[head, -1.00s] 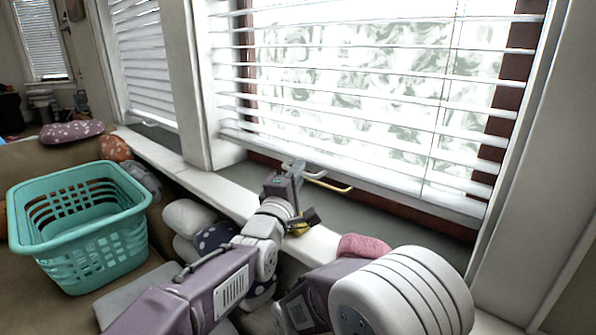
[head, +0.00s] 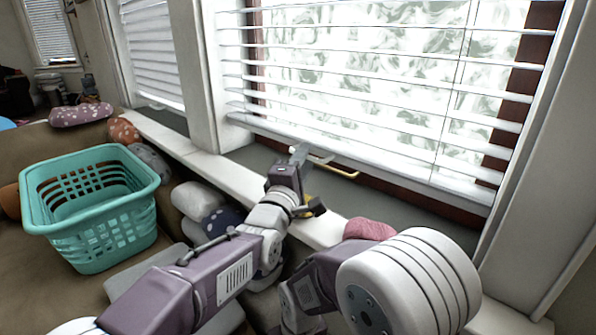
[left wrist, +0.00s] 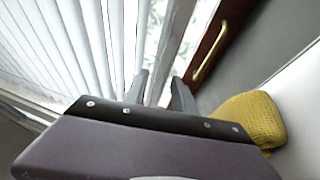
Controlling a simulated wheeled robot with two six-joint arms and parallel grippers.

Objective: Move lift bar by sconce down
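The white horizontal blind (head: 360,90) hangs over the window, with its bottom rail (head: 400,182) just above the sill. I cannot tell for certain which part is the lift bar. A brass handle (head: 337,169) sits on the dark window frame below the rail; it also shows in the left wrist view (left wrist: 209,54). My left gripper (head: 299,154) is at the blind's lower edge, left of the handle. In the left wrist view its two fingers (left wrist: 160,92) are apart, with a white edge of the blind behind or between them; contact is unclear. My right gripper is out of view. No sconce is clearly visible.
A teal basket (head: 105,225) stands on the brown surface at left. White and dotted cushions (head: 198,200) lie below the sill. A yellow knitted thing (left wrist: 250,118) is close beside the left gripper. A pink cushion (head: 368,229) lies at the sill's front edge.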

